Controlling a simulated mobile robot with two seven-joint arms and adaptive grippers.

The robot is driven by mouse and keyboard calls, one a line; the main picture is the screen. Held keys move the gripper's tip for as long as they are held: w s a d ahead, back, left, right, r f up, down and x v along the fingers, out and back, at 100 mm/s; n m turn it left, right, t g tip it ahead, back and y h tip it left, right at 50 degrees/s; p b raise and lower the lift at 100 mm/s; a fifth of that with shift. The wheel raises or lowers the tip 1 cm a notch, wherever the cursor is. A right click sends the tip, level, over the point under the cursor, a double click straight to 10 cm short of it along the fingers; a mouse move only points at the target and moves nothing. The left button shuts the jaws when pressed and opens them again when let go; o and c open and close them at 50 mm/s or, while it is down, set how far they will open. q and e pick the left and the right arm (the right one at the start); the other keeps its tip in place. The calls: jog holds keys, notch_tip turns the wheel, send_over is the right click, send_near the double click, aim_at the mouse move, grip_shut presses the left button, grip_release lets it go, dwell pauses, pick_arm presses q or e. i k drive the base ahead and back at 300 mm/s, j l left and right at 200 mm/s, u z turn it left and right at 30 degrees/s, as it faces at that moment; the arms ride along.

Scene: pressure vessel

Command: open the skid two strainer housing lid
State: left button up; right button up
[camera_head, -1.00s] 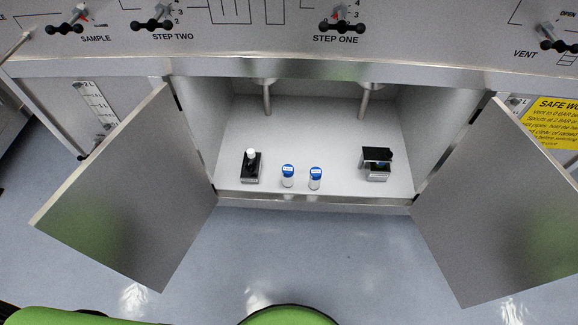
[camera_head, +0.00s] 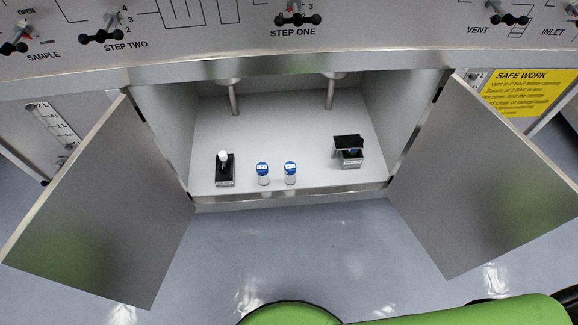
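I cannot make out a strainer housing or lid marked as skid two in this view. A steel cabinet stands with its left door (camera_head: 105,205) and right door (camera_head: 480,180) swung wide open. Two steel pipes, a left one (camera_head: 234,98) and a right one (camera_head: 330,94), hang from its top inside. Above it, the sloped panel carries valve handles at SAMPLE (camera_head: 18,44), STEP TWO (camera_head: 101,36), STEP ONE (camera_head: 297,19) and VENT (camera_head: 508,18). Neither of my grippers is in view.
On the cabinet floor stand a black stand with a white top (camera_head: 225,170), a left blue-capped vial (camera_head: 263,174), a right one (camera_head: 290,173) and a black device (camera_head: 349,152). A yellow SAFE WORK sign (camera_head: 517,91) is at the right. The floor (camera_head: 320,240) between the doors is clear.

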aim_at(352, 142)
jog(key=i+z, duration=0.4)
jog(key=i, duration=0.95)
jog(key=z, duration=1.1)
